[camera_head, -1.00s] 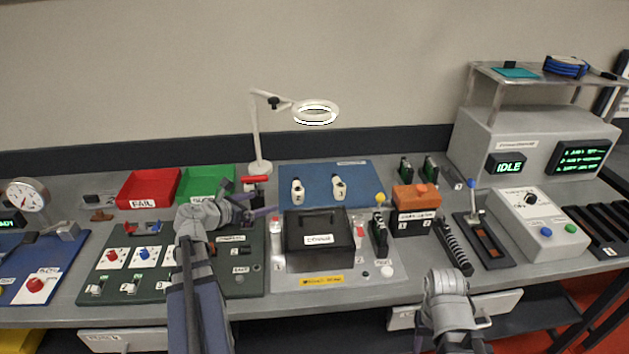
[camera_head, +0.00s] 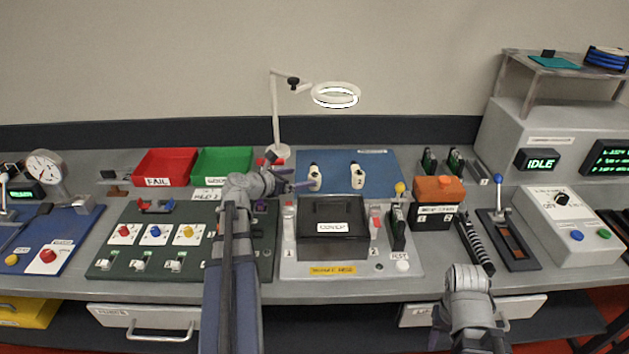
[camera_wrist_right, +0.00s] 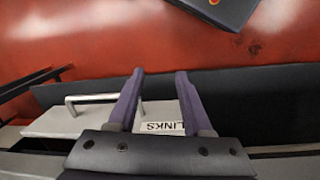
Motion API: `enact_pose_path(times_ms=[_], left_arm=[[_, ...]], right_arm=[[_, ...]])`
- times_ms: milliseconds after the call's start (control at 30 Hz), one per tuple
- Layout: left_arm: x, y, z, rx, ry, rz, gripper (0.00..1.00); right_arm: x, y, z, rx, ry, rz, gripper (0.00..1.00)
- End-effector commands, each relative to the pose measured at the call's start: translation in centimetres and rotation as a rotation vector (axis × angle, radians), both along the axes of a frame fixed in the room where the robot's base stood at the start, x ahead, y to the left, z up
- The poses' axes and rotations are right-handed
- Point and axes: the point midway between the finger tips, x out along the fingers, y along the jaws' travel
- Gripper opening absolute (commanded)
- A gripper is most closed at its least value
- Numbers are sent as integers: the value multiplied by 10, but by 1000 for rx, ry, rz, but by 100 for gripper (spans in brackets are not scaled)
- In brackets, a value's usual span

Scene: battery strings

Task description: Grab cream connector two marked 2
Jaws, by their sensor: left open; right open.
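Two cream connectors stand on the blue mat (camera_head: 385,163). The right one (camera_head: 357,176) carries a mark that looks like 2. The mark on the left one (camera_head: 314,178) is too small to read surely. My left gripper (camera_head: 296,185) is open and empty, its fingers pointing right, close beside the left connector and short of the right one. Whether it touches the left connector I cannot tell. My right gripper's fingers (camera_wrist_right: 160,76) are open and empty in the right wrist view, in front of a drawer labelled LINKS (camera_wrist_right: 90,119).
A black box marked COVER (camera_head: 335,238) stands in front of the mat. The magnifier lamp (camera_head: 279,110) rises behind my left gripper. Red (camera_head: 166,154) and green (camera_head: 222,153) bins lie to the left. An orange-topped black box (camera_head: 437,215) stands right of the mat.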

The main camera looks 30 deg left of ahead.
Motion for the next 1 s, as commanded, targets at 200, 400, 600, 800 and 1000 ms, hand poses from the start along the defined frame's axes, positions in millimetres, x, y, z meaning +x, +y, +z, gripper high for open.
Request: enact_pose_path(times_ms=[200, 400, 600, 800, 1000], left_arm=[[5, -2, -2, 1, 0, 0, 100], [28, -14, -11, 2, 1, -3, 100], [47, -18, -18, 1, 0, 0, 100], [47, -18, -16, 1, 0, 0, 99], [46, -18, -16, 1, 0, 0, 76]], right_arm=[[0, 0, -2, 0, 0, 0, 50], [0, 0, -10, 0, 0, 0, 50], [0, 0, -18, 0, 0, 0, 50], [0, 0, -16, 0, 0, 0, 50], [0, 0, -16, 0, 0, 0, 50]])
